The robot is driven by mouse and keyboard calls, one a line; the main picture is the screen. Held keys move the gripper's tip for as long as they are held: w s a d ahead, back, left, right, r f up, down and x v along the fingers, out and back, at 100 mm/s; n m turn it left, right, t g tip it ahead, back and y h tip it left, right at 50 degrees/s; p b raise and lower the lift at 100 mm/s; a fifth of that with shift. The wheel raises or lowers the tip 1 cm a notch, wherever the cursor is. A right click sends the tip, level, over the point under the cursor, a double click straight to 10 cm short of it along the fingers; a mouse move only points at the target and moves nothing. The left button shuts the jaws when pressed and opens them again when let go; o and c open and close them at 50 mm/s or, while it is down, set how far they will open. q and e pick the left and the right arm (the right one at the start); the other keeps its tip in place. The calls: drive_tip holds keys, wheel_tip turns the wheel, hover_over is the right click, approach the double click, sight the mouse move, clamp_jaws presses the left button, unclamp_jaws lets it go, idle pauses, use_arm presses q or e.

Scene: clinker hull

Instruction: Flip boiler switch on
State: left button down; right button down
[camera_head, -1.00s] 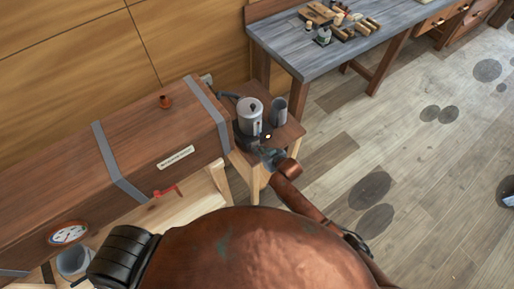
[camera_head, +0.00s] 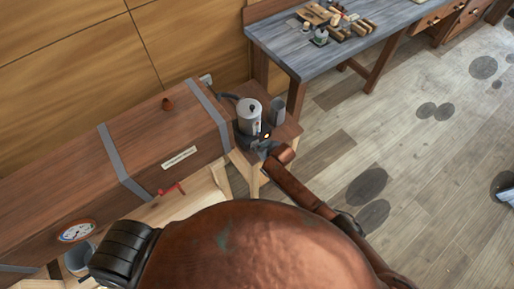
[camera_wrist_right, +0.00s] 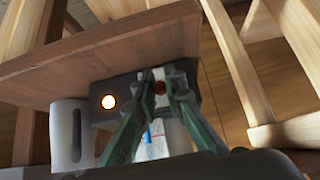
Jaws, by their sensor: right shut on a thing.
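The boiler (camera_head: 249,117) is a silver lidded pot on a dark base, on a small wooden stand (camera_head: 288,130). In the right wrist view its dark base (camera_wrist_right: 121,87) carries a glowing round lamp (camera_wrist_right: 108,101) and a small red switch (camera_wrist_right: 159,88). My right gripper (camera_head: 262,147) is at the front of the base. In the right wrist view the green fingers (camera_wrist_right: 160,84) are closed in around the red switch, whose tip shows between them. The fingers hide the switch's sides, so its exact position is unclear. My left gripper is out of view.
A grey metal mug (camera_head: 278,110) stands beside the boiler, and it also shows in the right wrist view (camera_wrist_right: 66,140). A long wooden steam chest (camera_head: 140,160) with grey straps lies to the left. A grey bench (camera_head: 330,50) with tools stands behind. The floor to the right is open.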

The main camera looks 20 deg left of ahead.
drive_tip(key=c, duration=2)
unclamp_jaws()
drive_tip(key=shift+w, duration=0.15)
drive_tip(key=shift+r, duration=0.1)
drive_tip(key=v, duration=1.2)
